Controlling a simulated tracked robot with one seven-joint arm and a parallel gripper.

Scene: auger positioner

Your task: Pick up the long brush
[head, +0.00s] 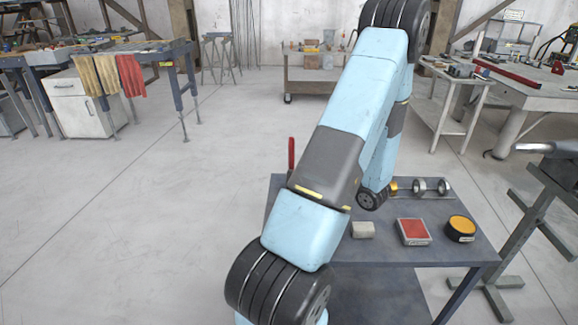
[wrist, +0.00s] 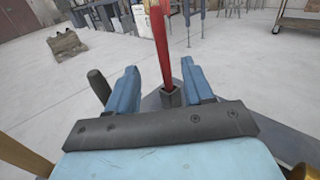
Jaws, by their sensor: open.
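A long red upright shaft, which looks like the long brush (wrist: 160,45), stands in a small dark square socket (wrist: 170,97) in the wrist view. In the head view a red upright piece (head: 291,154) shows at the left edge of the dark table, just left of my arm. My gripper (wrist: 160,68) is open. Its two blue fingers are on either side of the shaft, with a gap visible on both sides. In the head view my arm hides the gripper.
A dark rounded handle (wrist: 98,85) is close beside the left finger. A metal stand (head: 530,225) is at right.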

